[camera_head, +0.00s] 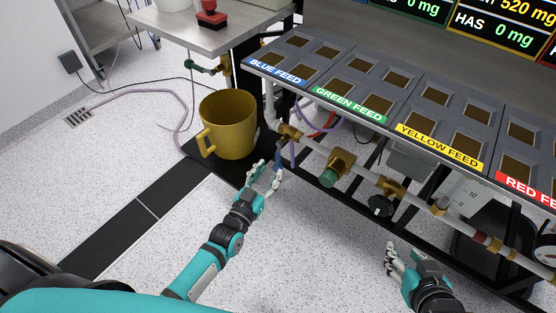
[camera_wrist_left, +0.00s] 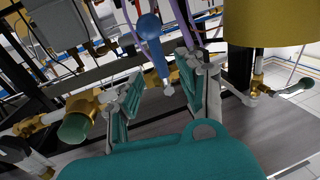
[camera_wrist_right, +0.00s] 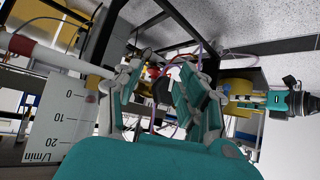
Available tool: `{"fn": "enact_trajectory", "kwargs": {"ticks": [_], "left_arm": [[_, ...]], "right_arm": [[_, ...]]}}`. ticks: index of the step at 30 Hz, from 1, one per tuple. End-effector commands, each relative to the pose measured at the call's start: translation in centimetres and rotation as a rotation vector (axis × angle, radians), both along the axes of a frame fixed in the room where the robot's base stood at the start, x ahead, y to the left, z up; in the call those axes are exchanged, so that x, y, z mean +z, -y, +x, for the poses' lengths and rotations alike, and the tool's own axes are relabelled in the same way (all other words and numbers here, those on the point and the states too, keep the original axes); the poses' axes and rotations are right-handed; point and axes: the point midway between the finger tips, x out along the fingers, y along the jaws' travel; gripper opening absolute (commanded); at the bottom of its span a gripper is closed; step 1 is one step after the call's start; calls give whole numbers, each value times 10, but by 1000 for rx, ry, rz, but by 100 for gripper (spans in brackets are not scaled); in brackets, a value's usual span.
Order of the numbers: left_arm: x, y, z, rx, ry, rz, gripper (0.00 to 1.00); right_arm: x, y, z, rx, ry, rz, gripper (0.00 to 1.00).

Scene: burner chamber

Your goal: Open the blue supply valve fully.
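The blue valve's lever (camera_wrist_left: 153,45) has a rounded blue end and shows between the spread fingers of my left gripper (camera_wrist_left: 167,84) in the left wrist view. In the head view, my left gripper (camera_head: 266,176) is just below the brass valve body (camera_head: 290,132) under the blue feed label, and a bit of the blue lever (camera_head: 278,170) shows at its fingers. The fingers are apart; I cannot tell whether either touches the lever. My right gripper (camera_head: 393,257) is low at the right, below the pipe, open and empty; its spread fingers also show in the right wrist view (camera_wrist_right: 158,78).
A large yellow mug (camera_head: 228,125) stands on the floor left of the valve. Feed bins (camera_head: 362,92) overhang the pipe. A green-capped brass fitting (camera_head: 336,168) and a black-knobbed valve (camera_head: 382,204) sit along the pipe. A dark bin (camera_head: 480,240) is at the right.

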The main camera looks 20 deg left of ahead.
Motion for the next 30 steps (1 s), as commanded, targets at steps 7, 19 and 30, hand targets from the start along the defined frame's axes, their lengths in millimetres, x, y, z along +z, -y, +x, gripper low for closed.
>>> {"fn": "enact_trajectory", "kwargs": {"ticks": [7,19,30], "left_arm": [[-1,7,42,0,2,1,39],[0,10,62,0,-1,0,39],[0,10,62,0,0,1,14]], "right_arm": [[32,-14,32,17,243,56,40],[59,-21,46,27,391,91,40],[58,-21,46,27,389,91,40]]}}
